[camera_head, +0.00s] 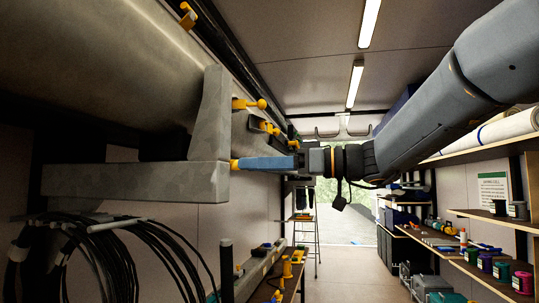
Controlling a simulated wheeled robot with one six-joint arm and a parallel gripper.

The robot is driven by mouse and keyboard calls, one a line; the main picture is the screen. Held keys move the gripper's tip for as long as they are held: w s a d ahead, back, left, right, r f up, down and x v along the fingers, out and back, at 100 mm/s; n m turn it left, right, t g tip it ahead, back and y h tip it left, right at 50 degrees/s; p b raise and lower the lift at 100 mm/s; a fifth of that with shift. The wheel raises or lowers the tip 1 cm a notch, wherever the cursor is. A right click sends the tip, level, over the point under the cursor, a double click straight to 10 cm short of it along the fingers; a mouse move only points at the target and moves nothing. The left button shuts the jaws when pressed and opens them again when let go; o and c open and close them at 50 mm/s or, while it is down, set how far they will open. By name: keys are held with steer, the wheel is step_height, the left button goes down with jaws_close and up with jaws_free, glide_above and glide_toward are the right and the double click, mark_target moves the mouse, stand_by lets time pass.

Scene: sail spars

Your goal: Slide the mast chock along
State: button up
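What I take to be the mast chock (135,181) is a pale grey L-shaped block at the left, with a long level arm and an upright tapered end. It stands under and beside a large grey mast (110,65). My gripper (238,164) reaches in from the right, with its blue fingers level and pointing left. Its yellow-orange tip is at the right face of the chock's upright, touching or very close. The fingers show side-on, so the gap between them is hidden.
Yellow-handled clamps (248,104) sit on the wall just above my gripper. Black cables (105,235) hang below the chock. A bench (262,275) with yellow tools is below. Shelves (480,215) with spools line the right. The middle aisle is open, with a stepladder (304,232) farther back.

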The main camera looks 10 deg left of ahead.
steer(key=a+b, duration=0.2)
steer(key=b, duration=0.1)
steer(key=shift+w+a+b, duration=0.1)
steer(key=shift+a+b, duration=0.05)
steer(key=shift+b, duration=0.2)
steer(key=shift+r, duration=0.2)
steer(key=c, duration=0.7)
steer(key=o, duration=1.1)
